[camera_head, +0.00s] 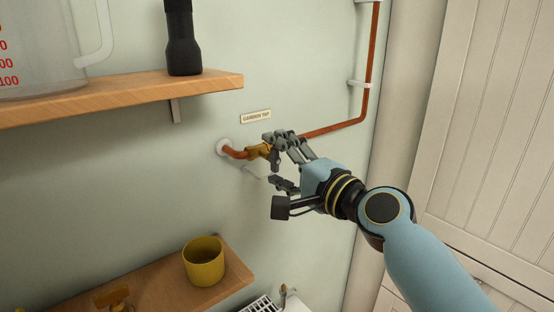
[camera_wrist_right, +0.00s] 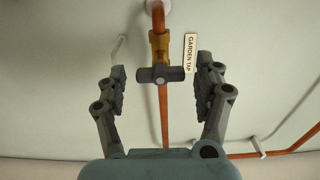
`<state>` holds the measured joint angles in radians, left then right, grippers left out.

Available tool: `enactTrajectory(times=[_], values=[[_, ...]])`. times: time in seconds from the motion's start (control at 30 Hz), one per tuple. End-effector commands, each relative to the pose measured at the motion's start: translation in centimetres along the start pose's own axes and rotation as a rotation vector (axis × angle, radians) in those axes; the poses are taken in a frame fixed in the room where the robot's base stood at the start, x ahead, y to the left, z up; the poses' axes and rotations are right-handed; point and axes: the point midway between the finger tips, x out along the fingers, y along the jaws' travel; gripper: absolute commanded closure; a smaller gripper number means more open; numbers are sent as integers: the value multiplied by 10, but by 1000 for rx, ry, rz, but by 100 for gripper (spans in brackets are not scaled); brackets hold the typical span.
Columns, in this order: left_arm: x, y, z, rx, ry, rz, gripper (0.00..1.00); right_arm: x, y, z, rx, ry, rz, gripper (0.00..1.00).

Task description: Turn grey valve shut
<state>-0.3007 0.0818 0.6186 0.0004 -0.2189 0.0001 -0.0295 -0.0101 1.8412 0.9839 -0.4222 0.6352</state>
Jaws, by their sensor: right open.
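The grey valve's handle (camera_wrist_right: 160,74) is a short grey crossbar with a round hub. It lies across the pipe on a brass valve body (camera_wrist_right: 160,46) in the right wrist view. In the head view the brass body (camera_head: 258,151) shows on the copper pipe under the "GARDEN TAP" label (camera_head: 256,116); the handle is mostly hidden there by my fingers. My right gripper (camera_head: 273,160) is open at the valve. In the wrist view its fingers (camera_wrist_right: 161,72) stand on either side of the handle, with gaps on both sides. My left gripper is not in view.
A wooden shelf (camera_head: 130,92) at upper left bears a clear measuring jug (camera_head: 40,50) and a black torch (camera_head: 182,40). A lower shelf (camera_head: 160,297) bears a yellow mug (camera_head: 203,262). Copper pipe (camera_head: 335,128) runs right and up the wall. A pale cupboard (camera_head: 490,130) stands at right.

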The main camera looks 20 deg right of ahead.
Motion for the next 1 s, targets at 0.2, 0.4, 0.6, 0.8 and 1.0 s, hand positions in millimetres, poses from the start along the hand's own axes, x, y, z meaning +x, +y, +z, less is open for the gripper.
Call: enactTrajectory(times=[0.2, 0.4, 0.6, 0.8, 1.0], values=[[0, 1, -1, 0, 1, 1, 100, -45, 2, 0, -3, 0, 5, 31], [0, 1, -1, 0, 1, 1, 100, -87, 1, 0, -2, -1, 4, 31], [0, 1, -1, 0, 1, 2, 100, -110, 1, 0, -1, -1, 2, 31], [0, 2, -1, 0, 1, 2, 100, -113, 0, 0, 1, 0, 1, 31], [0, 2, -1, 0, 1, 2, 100, -113, 0, 0, 0, 0, 1, 31]])
